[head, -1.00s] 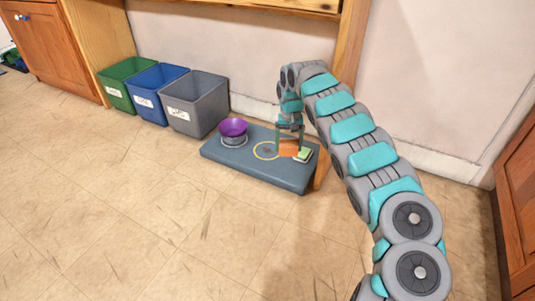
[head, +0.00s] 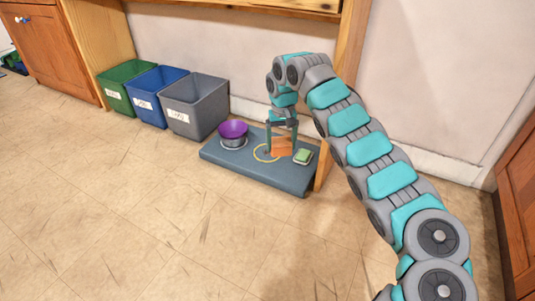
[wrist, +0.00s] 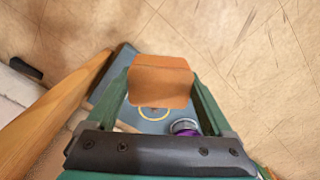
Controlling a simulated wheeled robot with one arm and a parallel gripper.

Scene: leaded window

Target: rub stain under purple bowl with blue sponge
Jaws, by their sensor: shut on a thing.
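My gripper (head: 282,146) is shut on an orange-brown block (wrist: 160,82), which also shows in the head view (head: 281,147). The block is over the right part of a yellow ring (head: 262,154) on a blue-grey slab (head: 225,158); I cannot tell whether it touches the slab. A purple bowl (head: 233,129) sits on a grey round thing (head: 233,142) inside a pale ring at the slab's left. It is partly visible in the wrist view (wrist: 188,133). A dark mark shows inside the yellow ring, partly hidden. Any stain under the bowl is hidden. I see no blue sponge.
Green (head: 122,88), blue (head: 154,94) and grey (head: 197,105) bins stand behind left. The tiled floor in front is clear.

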